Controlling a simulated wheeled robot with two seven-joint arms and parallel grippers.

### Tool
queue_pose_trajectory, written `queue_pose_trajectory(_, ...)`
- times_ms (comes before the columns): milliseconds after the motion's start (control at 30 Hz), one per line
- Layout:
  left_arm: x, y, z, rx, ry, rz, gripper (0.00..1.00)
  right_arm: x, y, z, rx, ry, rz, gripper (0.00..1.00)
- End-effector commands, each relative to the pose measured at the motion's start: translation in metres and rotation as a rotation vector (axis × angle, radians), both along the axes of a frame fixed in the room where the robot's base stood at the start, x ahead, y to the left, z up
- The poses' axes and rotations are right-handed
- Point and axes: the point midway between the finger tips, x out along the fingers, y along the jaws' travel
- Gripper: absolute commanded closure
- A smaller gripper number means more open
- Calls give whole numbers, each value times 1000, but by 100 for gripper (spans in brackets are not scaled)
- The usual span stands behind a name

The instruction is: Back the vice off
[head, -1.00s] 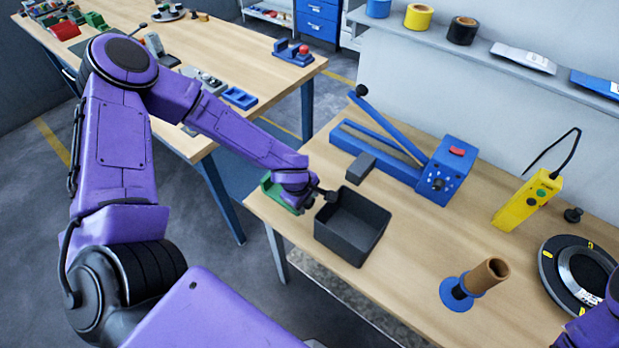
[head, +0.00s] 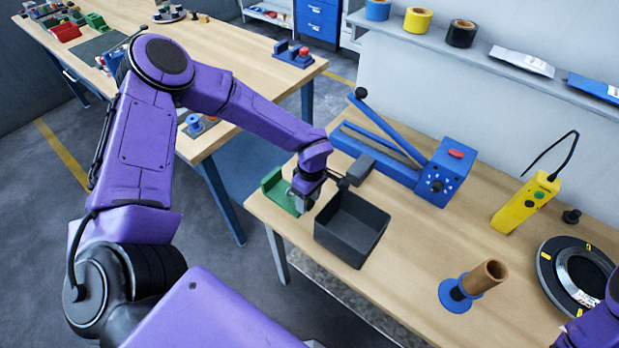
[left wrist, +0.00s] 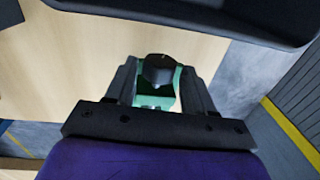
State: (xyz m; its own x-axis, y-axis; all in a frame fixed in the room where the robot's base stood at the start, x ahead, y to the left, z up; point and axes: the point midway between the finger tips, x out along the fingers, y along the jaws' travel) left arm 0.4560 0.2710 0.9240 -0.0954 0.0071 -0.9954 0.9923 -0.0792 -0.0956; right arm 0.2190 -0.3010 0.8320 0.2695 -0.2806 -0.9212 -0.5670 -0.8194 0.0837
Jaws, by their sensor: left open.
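The green vice (head: 272,187) sits at the near left corner of the workbench, left of the dark bin. It also shows in the left wrist view (left wrist: 152,101), with a dark round knob (left wrist: 158,70) in front of it. My left gripper (head: 302,204) is at the right side of the vice and hides part of it. In the left wrist view its two fingers (left wrist: 159,92) are apart, one on each side of the knob. I cannot tell whether they touch it. My right gripper is out of view; only a piece of my right arm shows at the lower right edge.
The dark open bin (head: 352,228) stands close to my left gripper. Behind it is a blue lever tool (head: 437,175). A brown tube on a blue base (head: 480,280), a yellow control box (head: 524,203) and a black reel (head: 578,272) stand further right. Bench between them is clear.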

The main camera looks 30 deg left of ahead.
Motion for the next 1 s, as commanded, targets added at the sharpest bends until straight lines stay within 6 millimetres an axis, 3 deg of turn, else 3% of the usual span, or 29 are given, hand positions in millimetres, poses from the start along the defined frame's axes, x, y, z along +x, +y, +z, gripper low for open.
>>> queue_pose_trajectory(300, 7, -1, -2, 19, 252, 2, 47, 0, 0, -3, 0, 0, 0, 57)
queue_pose_trajectory(767, 5, -1, -3, 20, 251, 0, 47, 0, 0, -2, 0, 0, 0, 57)
queue_pose_trajectory(1000, 15, -1, 23, 20, 248, 2, 47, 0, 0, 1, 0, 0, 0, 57)
